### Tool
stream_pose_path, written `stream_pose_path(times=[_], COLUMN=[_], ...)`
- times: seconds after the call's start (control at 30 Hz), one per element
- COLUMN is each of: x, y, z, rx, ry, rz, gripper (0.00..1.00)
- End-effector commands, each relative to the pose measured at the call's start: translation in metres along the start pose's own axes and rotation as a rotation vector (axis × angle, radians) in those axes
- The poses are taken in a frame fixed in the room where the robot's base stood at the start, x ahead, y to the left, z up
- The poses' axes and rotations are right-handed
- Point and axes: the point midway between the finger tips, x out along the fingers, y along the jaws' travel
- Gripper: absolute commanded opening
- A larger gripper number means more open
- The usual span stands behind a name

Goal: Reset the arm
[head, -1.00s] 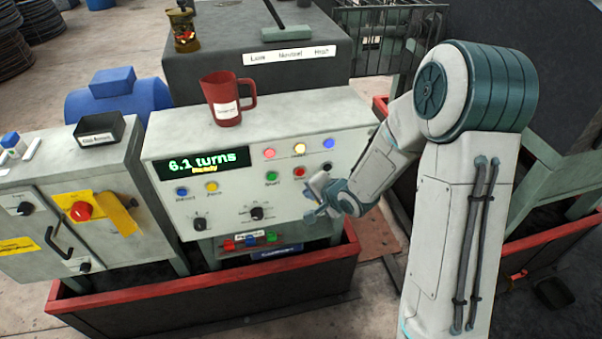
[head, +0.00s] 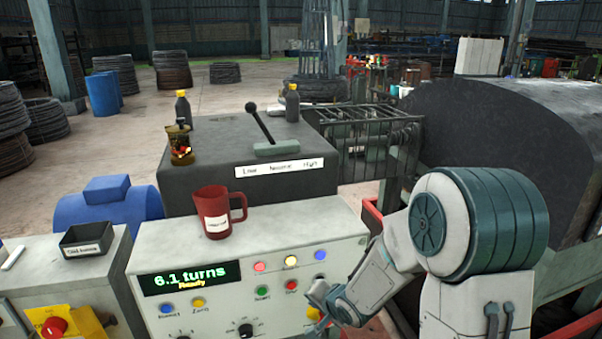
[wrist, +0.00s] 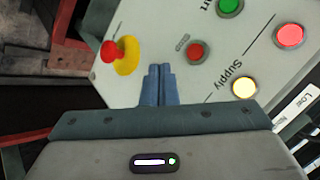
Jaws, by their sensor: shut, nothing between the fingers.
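My gripper (wrist: 158,85) is shut and empty in the wrist view, with its blue-grey fingers together in front of the control panel (wrist: 145,30). In the head view my gripper (head: 318,296) is at the lower right of the white control box (head: 210,300), partly hidden by my wrist. The box's display (head: 190,278) reads 6.1 turns, with a yellow word under it that looks like Ready. In the wrist view a red button on a yellow base (wrist: 122,52), a dark red button (wrist: 195,50), a green button (wrist: 229,5) and a lit yellow lamp (wrist: 244,87) show.
A red mug (head: 213,215) stands on the control box. Behind it a dark block carries a lever (head: 262,125), a small lantern (head: 180,142) and two bottles. A cabinet with a black tray (head: 87,240) is at left. A wire cage (head: 365,145) and a large dark drum (head: 500,140) stand behind my arm.

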Motion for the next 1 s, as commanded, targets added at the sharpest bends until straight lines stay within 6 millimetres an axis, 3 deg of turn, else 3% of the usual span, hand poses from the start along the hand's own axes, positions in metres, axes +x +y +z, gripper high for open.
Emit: stream_pose_path(times=[0.2, 0.43, 0.7, 0.83, 1.0], x=[-0.072, -0.154, -0.244, -0.276, -0.299], y=[0.012, 0.028, 0.045, 0.049, 0.053], z=[-0.034, -0.039, -0.005, 0.019, 0.041], rx=[-0.212, -0.370, -0.508, -0.568, -0.621], ry=[0.098, 0.086, -0.056, -0.140, -0.218], rz=[0.207, 0.396, 0.502, 0.497, 0.472], gripper=[0.00, 0.00, 0.00, 0.00, 0.00])
